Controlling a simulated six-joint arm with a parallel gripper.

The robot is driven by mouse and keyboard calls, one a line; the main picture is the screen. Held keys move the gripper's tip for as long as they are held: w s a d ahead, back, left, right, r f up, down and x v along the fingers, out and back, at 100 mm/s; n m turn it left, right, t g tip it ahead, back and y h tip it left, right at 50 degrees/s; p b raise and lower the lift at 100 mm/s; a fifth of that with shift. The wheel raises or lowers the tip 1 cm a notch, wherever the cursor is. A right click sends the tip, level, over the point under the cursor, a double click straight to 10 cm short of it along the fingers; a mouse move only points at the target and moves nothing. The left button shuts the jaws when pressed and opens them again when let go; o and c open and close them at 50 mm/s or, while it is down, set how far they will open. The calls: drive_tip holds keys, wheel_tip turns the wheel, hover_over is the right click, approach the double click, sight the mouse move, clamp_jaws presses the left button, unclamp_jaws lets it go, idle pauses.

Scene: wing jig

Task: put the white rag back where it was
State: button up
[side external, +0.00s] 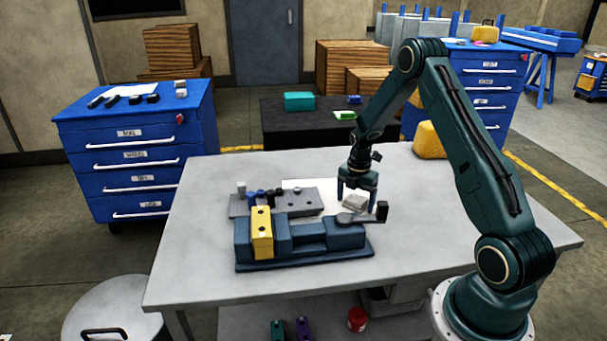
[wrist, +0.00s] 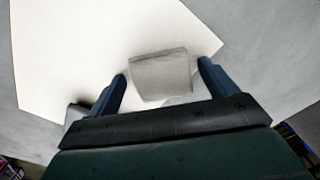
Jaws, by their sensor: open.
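The white rag (side external: 354,202) looks like a small pale grey-white folded block on the table, just behind the right end of the vise. In the wrist view the rag (wrist: 160,76) lies on or over a white sheet, between and slightly beyond my two fingertips. My gripper (side external: 357,203) points down over the rag with one blue finger on each side. In the wrist view my gripper (wrist: 162,68) is open, with visible gaps between the fingers and the rag. I cannot tell how far the fingertips are above the table.
A blue-grey vise (side external: 310,240) holding a yellow block (side external: 262,232) stands in front. Behind it is a grey plate (side external: 240,206) with small blue and black parts. The white sheet (wrist: 70,50) lies under the gripper. The table (side external: 450,215) is clear to the right.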

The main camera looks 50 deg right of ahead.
sight(355, 199)
wheel_tip(355, 199, up, 12)
drive_tip(key=shift+r, duration=0.15)
idle(0.7)
drive_tip(key=shift+a, duration=0.1)
idle(0.4)
drive_tip(key=s+a+r+m+t, duration=0.1)
drive_tip(key=s+a+r+m, duration=0.25)
drive_tip(key=a+r, duration=0.45)
drive_tip(key=s+a+r+m+t, duration=0.1)
drive_tip(key=s+a+r+m, duration=0.1)
drive_tip(key=a+r+m, duration=0.45)
drive_tip(key=s+a+r+m+t, duration=0.3)
drive_tip(key=s+a+m, duration=0.5)
drive_tip(key=s+a, duration=0.5)
drive_tip(key=s+r, duration=0.1)
drive_tip(key=s, duration=0.2)
drive_tip(key=shift+s+a+t, duration=0.15)
drive_tip(key=shift+a+t, duration=0.15)
